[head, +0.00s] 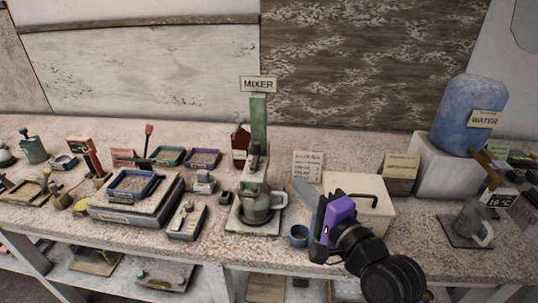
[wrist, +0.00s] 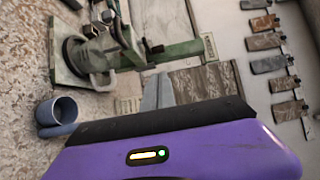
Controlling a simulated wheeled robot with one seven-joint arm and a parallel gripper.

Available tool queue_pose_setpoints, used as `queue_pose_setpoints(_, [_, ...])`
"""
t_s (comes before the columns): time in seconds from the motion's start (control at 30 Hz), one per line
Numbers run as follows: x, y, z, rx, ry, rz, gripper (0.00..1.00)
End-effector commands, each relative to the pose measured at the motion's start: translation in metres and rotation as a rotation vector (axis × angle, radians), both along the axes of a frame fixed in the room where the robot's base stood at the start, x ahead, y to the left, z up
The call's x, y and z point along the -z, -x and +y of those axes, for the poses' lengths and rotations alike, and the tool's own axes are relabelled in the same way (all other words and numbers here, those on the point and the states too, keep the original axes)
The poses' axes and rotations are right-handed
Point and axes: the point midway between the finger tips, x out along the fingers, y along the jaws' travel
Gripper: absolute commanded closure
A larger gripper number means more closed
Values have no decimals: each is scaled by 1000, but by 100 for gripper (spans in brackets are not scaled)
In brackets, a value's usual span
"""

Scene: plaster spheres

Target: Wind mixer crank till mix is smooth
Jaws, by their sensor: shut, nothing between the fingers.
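The green mixer (head: 259,122) stands upright mid-bench under a MIXER sign. A grey metal jug (head: 256,205) with a handle sits on its base. The wrist view shows the mixer (wrist: 180,48) lying sideways, with the jug (wrist: 92,55) at its foot. A small dark part (wrist: 154,47) on the column may be the crank; I cannot tell for sure. The mix inside the jug is hidden. My gripper (head: 320,228), purple and black, is shut and empty, right of the mixer and apart from it. Its purple housing fills the bottom of the wrist view.
A small blue cup (head: 299,236) stands between the mixer and my gripper. A cream box (head: 372,205) is behind my gripper. A blue water tank (head: 465,112) and another jug (head: 470,222) stand at right. Trays and a scale (head: 125,208) crowd the left.

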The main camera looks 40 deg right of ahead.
Motion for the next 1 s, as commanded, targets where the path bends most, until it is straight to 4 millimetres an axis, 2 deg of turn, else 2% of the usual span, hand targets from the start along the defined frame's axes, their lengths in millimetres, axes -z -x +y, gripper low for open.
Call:
queue_pose_setpoints(0.07, [-4,-15,-4,-1,1,-3,100])
queue_pose_setpoints(0.6, [-2,-114,-34,-1,1,-1,100])
queue_pose_setpoints(0.8, [-1,-138,-42,0,2,0,100])
queue_pose_setpoints(1.0, [0,-147,-45,0,2,1,100])
